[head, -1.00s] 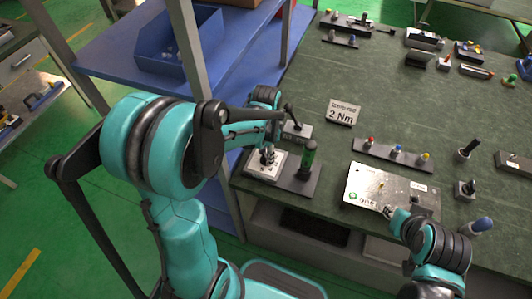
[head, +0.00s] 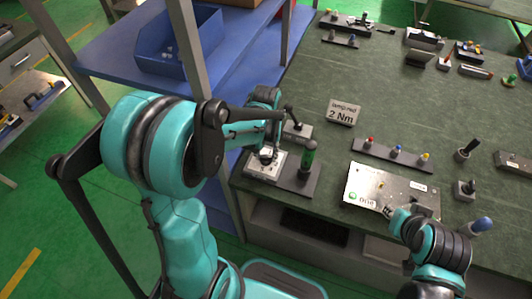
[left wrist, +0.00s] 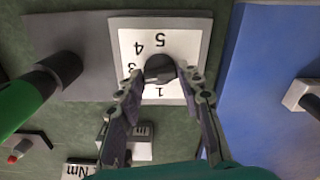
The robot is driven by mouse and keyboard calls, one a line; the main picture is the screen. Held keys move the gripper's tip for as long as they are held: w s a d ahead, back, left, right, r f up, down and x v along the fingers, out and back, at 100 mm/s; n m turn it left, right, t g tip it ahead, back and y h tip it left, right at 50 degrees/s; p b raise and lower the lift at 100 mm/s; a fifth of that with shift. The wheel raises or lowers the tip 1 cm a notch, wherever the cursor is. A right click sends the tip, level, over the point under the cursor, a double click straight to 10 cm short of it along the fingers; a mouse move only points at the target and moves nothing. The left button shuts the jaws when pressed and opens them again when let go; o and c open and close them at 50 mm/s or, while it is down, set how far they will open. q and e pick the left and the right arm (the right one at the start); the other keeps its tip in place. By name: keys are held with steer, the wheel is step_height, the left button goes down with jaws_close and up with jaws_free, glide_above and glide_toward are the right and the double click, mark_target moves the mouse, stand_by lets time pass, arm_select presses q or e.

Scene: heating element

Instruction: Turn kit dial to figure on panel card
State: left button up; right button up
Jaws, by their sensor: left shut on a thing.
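The kit dial is a dark round knob (left wrist: 160,67) on a white square plate (left wrist: 124,42) with black figures. In the left wrist view the figures are upside down: 5, 4 and 1 are clear, 3 is partly covered, and no 2 shows. My left gripper (left wrist: 157,77) is shut on the knob, one finger on each side. In the head view my left gripper (head: 266,153) is at the dial plate (head: 253,169). The panel card (head: 342,115) reads 2 Nm. I cannot make out the knob's pointer. My right gripper (head: 391,212) is by a white board.
A green-handled tool (head: 309,155) stands upright on the kit's base right of the dial. A lever switch (head: 297,131) stands behind. The white board (head: 372,187) and a rack of coloured pegs (head: 397,152) lie to the right. Blue shelving (head: 110,70) stands at left.

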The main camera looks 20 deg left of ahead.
mark_target(266, 156)
arm_select(q)
steer(key=n, duration=0.6)
stand_by(0.6)
steer(key=o, duration=1.2)
steer(key=shift+c, duration=0.2)
step_height(266, 156, up, 12)
